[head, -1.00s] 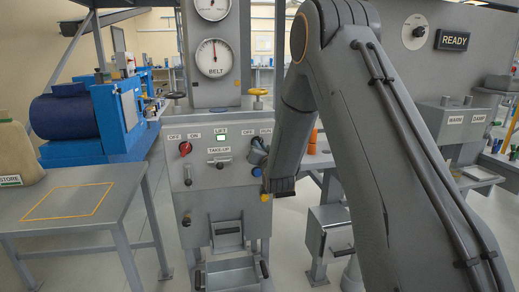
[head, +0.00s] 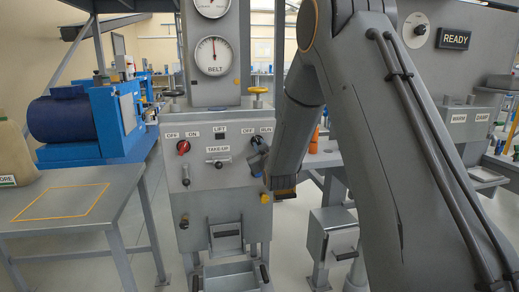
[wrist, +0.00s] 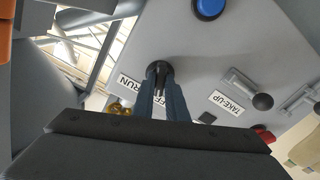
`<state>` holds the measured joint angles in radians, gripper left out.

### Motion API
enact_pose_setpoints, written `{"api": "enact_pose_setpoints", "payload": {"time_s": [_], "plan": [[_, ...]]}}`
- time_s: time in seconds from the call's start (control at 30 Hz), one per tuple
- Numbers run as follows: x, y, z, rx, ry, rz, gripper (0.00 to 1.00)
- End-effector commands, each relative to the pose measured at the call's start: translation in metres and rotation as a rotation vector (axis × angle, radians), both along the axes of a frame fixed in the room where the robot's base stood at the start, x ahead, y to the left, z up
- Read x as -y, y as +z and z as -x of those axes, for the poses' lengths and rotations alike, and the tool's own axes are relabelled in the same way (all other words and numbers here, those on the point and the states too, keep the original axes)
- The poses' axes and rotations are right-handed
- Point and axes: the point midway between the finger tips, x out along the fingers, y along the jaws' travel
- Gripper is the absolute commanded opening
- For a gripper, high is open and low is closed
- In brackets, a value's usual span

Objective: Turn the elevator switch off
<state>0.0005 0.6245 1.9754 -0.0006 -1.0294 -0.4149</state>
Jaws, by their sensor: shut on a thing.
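The grey control panel (head: 225,172) stands at the middle of the head view. It has a red knob (head: 184,147) by OFF and ON labels, and a LIFT lamp (head: 220,133) that is dark. The black switch knob (wrist: 158,68) by the OFF and RUN labels is in the wrist view. My gripper (wrist: 162,84) is shut on this knob, with its fingers at the panel face. The knob's exact setting is hard to tell.
A blue button (wrist: 210,8) and TAKE-UP lever (wrist: 262,101) are close to the fingers. A grey table (head: 75,205) stands left, with a bare outlined area.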

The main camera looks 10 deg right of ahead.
Motion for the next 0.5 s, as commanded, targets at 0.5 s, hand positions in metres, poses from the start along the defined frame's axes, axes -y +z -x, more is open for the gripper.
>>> {"api": "enact_pose_setpoints", "payload": {"time_s": [0.5], "plan": [[-0.0001,-0.0005,0.0003,-0.001,0.0,0.125,0.0]]}}
